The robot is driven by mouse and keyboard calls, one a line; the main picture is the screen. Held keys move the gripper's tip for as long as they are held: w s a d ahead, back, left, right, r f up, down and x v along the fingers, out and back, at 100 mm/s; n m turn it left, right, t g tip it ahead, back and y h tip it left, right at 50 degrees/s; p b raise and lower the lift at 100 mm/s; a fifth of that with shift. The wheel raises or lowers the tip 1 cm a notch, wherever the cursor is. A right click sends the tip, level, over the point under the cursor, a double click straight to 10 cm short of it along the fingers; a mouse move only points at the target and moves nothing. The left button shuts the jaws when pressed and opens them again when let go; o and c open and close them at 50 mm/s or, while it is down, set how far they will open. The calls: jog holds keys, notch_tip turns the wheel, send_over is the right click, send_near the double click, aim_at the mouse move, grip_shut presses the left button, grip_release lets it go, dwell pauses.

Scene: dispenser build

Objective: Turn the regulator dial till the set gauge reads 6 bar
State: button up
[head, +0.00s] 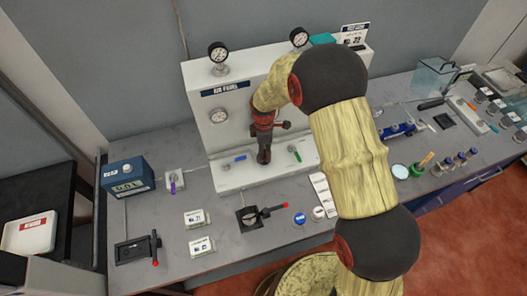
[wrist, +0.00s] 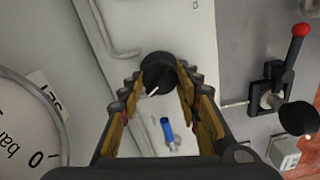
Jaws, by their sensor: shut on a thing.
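In the wrist view the black regulator dial (wrist: 157,72), with a white pointer line, sits between the two fingertips of my gripper (wrist: 160,85), which is shut on it. The set gauge (wrist: 28,130) is partly in the wrist view at the left. Its "SET" tag, "bar" and a 0 show, but no needle is visible there. In the head view a gauge (head: 219,116) on the panel's front face is too small to read. My gripper (head: 264,155) is at the white air panel (head: 235,150) and hides the dial there.
Two more gauges (head: 218,52) (head: 299,37) stand on the panel's top. Below the dial is a blue-handled valve (wrist: 167,130). A green-handled valve (head: 295,153) is right of my gripper. A red-tipped lever (head: 270,211) stands on the bench in front.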

jog(key=shift+c, duration=0.7)
jog(key=m+b, duration=0.1)
jog(key=m, duration=0.3)
jog(key=shift+m, duration=0.4)
jog(key=m, duration=0.5)
jog(key=shift+b, duration=0.35)
jog(key=m, duration=0.5)
jog(key=shift+m, duration=0.4)
jog(key=m, duration=0.4)
jog(key=shift+b, duration=0.4)
jog(key=shift+m, duration=0.4)
jog(key=o, duration=1.1)
